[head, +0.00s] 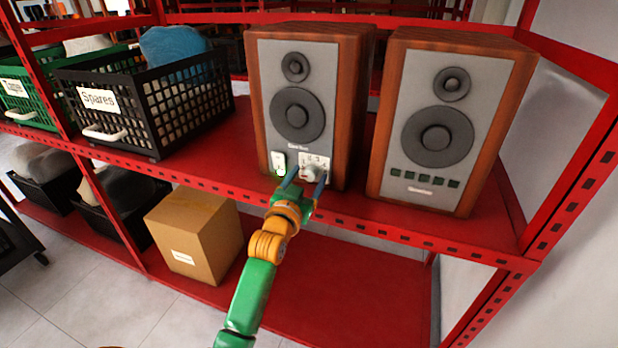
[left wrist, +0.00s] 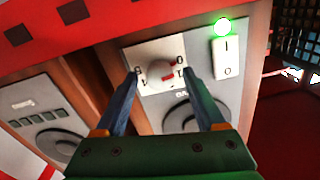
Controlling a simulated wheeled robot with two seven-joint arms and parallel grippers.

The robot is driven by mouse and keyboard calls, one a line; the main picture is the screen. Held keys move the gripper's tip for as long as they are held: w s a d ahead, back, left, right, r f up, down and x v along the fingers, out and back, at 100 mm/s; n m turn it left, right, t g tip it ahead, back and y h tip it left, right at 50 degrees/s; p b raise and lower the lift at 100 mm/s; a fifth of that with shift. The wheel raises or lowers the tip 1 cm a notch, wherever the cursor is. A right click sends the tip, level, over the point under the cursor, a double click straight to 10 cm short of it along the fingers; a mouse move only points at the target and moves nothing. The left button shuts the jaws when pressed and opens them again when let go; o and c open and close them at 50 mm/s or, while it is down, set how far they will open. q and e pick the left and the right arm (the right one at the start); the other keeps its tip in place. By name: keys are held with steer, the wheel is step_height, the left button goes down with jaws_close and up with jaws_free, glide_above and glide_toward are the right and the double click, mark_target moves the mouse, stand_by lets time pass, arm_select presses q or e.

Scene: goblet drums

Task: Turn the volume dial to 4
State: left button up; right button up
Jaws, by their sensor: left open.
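The volume dial (head: 311,172) is a pale knob on a white plate low on the front of the left wooden speaker (head: 297,75). In the left wrist view the dial (left wrist: 160,73) shows a red mark on its right side. A few plate numbers show, but I cannot tell the exact setting. My left gripper (head: 305,181) is open, with its blue fingers on either side of the dial. In the left wrist view the fingertips (left wrist: 158,72) flank the knob; I cannot tell whether they touch it. My right gripper is in neither view.
A white rocker switch (left wrist: 227,58) with a lit green lamp (left wrist: 222,27) sits beside the dial plate. A second speaker (head: 432,120) stands to the right on the red shelf (head: 220,165). A black basket (head: 155,105) stands left, and a cardboard box (head: 195,238) sits below.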

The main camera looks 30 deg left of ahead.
arm_select(q)
steer(key=shift+w, duration=0.15)
jaws_close()
